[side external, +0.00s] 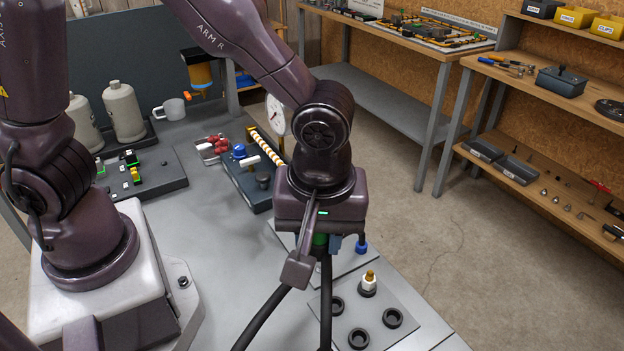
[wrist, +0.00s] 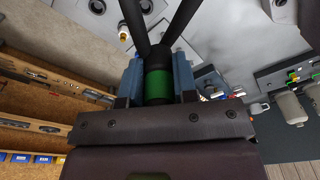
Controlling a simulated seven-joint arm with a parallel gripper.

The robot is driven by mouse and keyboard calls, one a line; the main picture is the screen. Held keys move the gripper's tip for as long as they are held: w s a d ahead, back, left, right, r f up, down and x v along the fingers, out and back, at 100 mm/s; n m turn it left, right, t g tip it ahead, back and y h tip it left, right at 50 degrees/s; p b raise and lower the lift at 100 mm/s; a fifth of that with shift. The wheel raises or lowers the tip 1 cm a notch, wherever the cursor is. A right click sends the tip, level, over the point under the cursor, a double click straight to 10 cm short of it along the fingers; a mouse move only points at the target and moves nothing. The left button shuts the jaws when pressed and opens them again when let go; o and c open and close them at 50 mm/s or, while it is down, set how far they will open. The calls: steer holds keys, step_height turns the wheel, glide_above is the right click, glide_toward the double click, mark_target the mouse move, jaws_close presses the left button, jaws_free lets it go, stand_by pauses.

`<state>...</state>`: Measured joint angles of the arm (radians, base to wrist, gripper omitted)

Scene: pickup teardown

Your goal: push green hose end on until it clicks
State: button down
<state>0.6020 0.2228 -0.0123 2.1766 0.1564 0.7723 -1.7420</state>
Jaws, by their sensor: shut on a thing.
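The green hose end (wrist: 158,84) is a black collar with a green band, seen between the blue finger pads of my gripper (wrist: 158,76) in the wrist view. My gripper is shut on it. In the side view, the green band (side external: 320,240) shows just under the gripper body, partly hidden by it. Two black hose lengths (side external: 326,300) run down from there. A white fitting with a brass tip (side external: 369,284) stands upright on a grey plate (side external: 402,299), right of and below my gripper, apart from the hose end.
Several black rings (side external: 392,318) sit on the plate around the brass-tipped fitting. A blue-ended fitting (side external: 361,247) is close to the gripper's right side. A dark block with a blue knob (side external: 239,151) and a gauge (side external: 275,115) stand behind.

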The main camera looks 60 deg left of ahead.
steer(key=s+d+m, duration=0.6)
steer(key=s+d, duration=0.4)
steer(key=s, duration=0.2)
steer(key=shift+t+h, duration=0.3)
steer(key=shift+t, duration=0.1)
steer(key=shift+w+a+f, duration=0.1)
steer(key=shift+f, duration=1.5)
steer(key=shift+w+a+f, duration=0.1)
steer(key=shift+w+f, duration=0.05)
steer(key=shift+f, duration=1.45)
steer(key=shift+w+a+f, duration=0.1)
steer(key=shift+f, duration=1.5)
steer(key=shift+f, duration=0.2)
steer(key=shift+f, duration=0.7)
steer(key=shift+f, duration=0.5)
steer(key=c, duration=0.8)
jaws_free()
steer(key=shift+r, duration=0.1)
